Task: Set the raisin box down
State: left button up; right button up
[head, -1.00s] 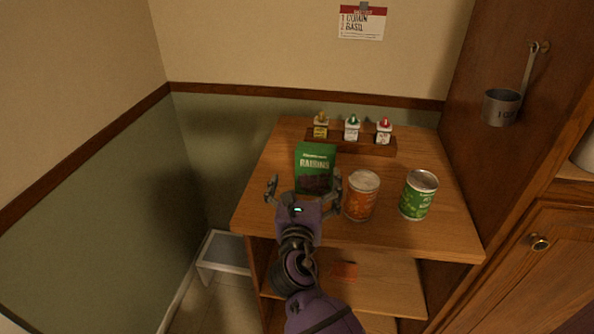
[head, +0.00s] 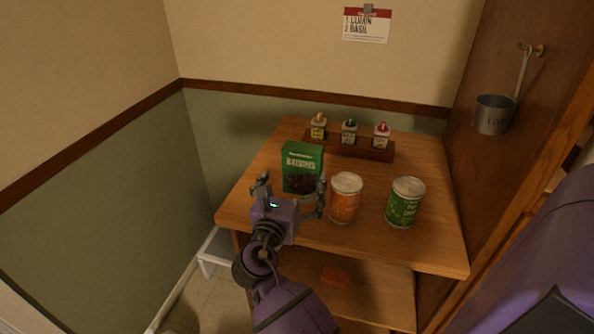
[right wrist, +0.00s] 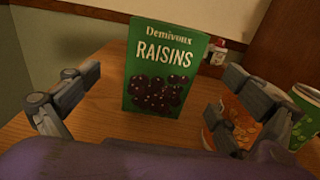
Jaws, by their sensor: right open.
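The green raisin box (head: 301,166) stands upright on the wooden table top, left of an orange can. In the right wrist view the raisin box (right wrist: 163,70) faces me, with bare table around its base and its label readable. My right gripper (head: 290,193) is open in front of the box. In the right wrist view the fingers of my right gripper (right wrist: 150,112) are spread wide to either side, with the box beyond them and a gap between. My left gripper is not in view.
The orange can (head: 344,199) stands close to the right finger, and a green can (head: 405,203) is farther right. A rack (head: 350,146) with several small bottles is behind. A measuring cup (head: 493,114) hangs on the wooden side. A lower shelf (head: 365,290) holds a flat reddish thing (head: 336,275).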

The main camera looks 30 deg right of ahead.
aim_at(300, 169)
jog(key=x, duration=0.6)
jog(key=shift+w+d+r+p, duration=0.1)
jog(key=shift+d+r+p, duration=0.05)
jog(key=shift+d+p, duration=0.2)
jog(key=shift+w+d, duration=0.2)
jog(key=shift+d, duration=0.05)
jog(key=shift+c, duration=0.4)
